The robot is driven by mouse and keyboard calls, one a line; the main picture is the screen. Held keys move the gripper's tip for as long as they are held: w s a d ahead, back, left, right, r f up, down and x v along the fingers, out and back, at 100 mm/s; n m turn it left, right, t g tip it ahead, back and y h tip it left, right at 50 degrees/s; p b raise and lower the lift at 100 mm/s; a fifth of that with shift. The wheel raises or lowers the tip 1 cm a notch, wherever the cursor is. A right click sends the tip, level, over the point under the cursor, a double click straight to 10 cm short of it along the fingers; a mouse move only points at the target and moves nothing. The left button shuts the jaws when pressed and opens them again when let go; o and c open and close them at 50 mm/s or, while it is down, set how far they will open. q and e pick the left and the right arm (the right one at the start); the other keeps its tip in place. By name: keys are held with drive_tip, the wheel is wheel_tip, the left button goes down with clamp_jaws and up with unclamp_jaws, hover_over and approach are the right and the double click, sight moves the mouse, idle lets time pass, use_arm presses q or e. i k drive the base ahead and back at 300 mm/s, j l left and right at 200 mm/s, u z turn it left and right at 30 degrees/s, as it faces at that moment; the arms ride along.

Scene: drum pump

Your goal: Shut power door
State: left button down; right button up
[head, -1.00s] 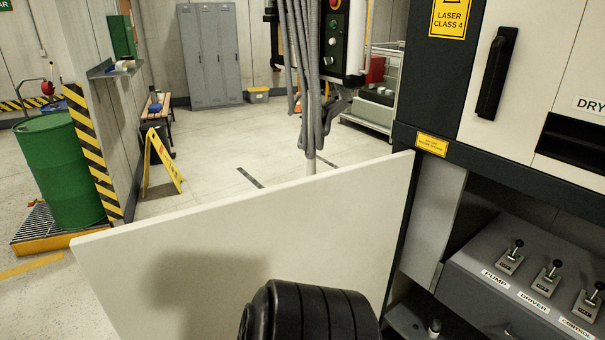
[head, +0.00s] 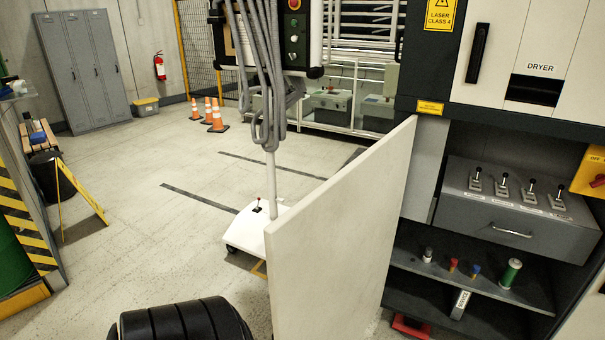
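The power door (head: 345,230) is a plain white panel in the middle of the head view. It stands open, swung out from the left edge of the dark cabinet opening. Behind it the opening shows a grey switch box (head: 515,215) with several toggle levers, and a shelf below. A black ribbed rounded part of my arm (head: 180,322) shows at the bottom, left of the door, with floor visible between them. Neither gripper's fingers are in view.
A yellow switch (head: 590,172) is on the cabinet's right side. The shelf (head: 470,275) holds small bottles and a green cylinder. A white wheeled base (head: 250,230) with a pole stands behind the door. Orange cones (head: 217,118) are farther back. Floor to the left is mostly clear.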

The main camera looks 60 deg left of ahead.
sight(328, 257)
drive_tip(key=k+j, duration=0.15)
drive_tip(key=j, duration=0.2)
drive_tip(key=k+j, duration=0.1)
drive_tip(key=j, duration=0.25)
drive_tip(key=k+j, duration=0.15)
drive_tip(key=j, duration=0.2)
drive_tip(key=k+j, duration=0.1)
drive_tip(key=j, duration=0.2)
drive_tip(key=k+j, duration=0.15)
drive_tip(key=j, duration=0.2)
drive_tip(key=i+j, duration=0.15)
drive_tip(key=j, duration=0.25)
drive_tip(key=i+j, duration=0.1)
drive_tip(key=j, duration=0.25)
drive_tip(key=i+j, duration=0.15)
drive_tip(key=j, duration=0.25)
